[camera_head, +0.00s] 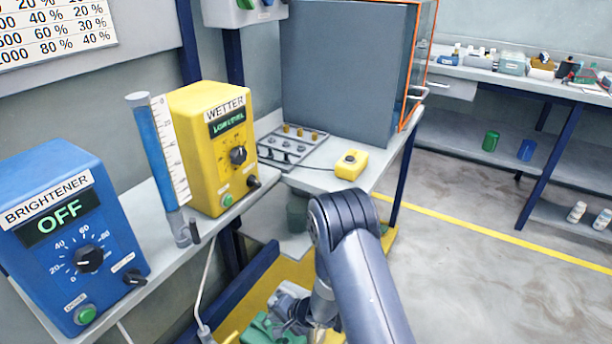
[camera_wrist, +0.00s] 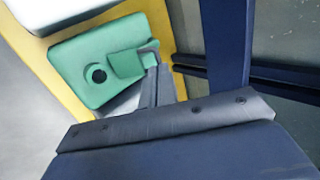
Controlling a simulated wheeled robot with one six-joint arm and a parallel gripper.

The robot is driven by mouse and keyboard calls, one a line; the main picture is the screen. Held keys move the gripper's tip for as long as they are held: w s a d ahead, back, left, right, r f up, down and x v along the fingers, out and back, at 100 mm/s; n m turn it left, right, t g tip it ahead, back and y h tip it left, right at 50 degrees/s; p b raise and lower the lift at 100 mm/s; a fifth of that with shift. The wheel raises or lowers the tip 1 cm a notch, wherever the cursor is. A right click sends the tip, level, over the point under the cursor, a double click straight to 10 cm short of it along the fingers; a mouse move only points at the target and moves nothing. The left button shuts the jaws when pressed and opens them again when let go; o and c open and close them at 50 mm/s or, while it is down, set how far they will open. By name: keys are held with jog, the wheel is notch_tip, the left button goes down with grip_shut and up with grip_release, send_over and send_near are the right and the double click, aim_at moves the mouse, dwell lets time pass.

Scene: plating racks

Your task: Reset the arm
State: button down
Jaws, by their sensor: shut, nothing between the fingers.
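My arm reaches down and forward from the bottom of the head view, bent at its elbow. My gripper (camera_head: 290,318) is low in that view, partly hidden by my own arm. In the wrist view my gripper (camera_wrist: 156,72) shows its narrow fingers shut with nothing held. The fingertips overlap the edge of a green part (camera_wrist: 75,62) with a dark round hole. I cannot tell whether they touch it. The green part also shows at the bottom of the head view (camera_head: 262,332).
A blue BRIGHTENER box (camera_head: 60,285) reading OFF and a yellow WETTER box (camera_head: 192,125) stand on a shelf at left. A dark blue frame post (camera_wrist: 226,50) is close right of the fingers. A grey cabinet (camera_head: 340,75) stands behind. Open floor (camera_head: 480,290) lies right.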

jog(key=shift+w+a+f+b, duration=0.1)
jog(key=shift+a+f+b, duration=0.15)
jog(key=shift+f, duration=0.2)
jog(key=shift+w+a+f+b, duration=0.1)
jog(key=shift+f+b, duration=0.15)
jog(key=shift+f, duration=0.2)
jog(key=shift+w+a+r, duration=0.1)
jog(key=shift+w+a, duration=0.05)
jog(key=shift+a, duration=0.1)
jog(key=shift+d+r, duration=0.1)
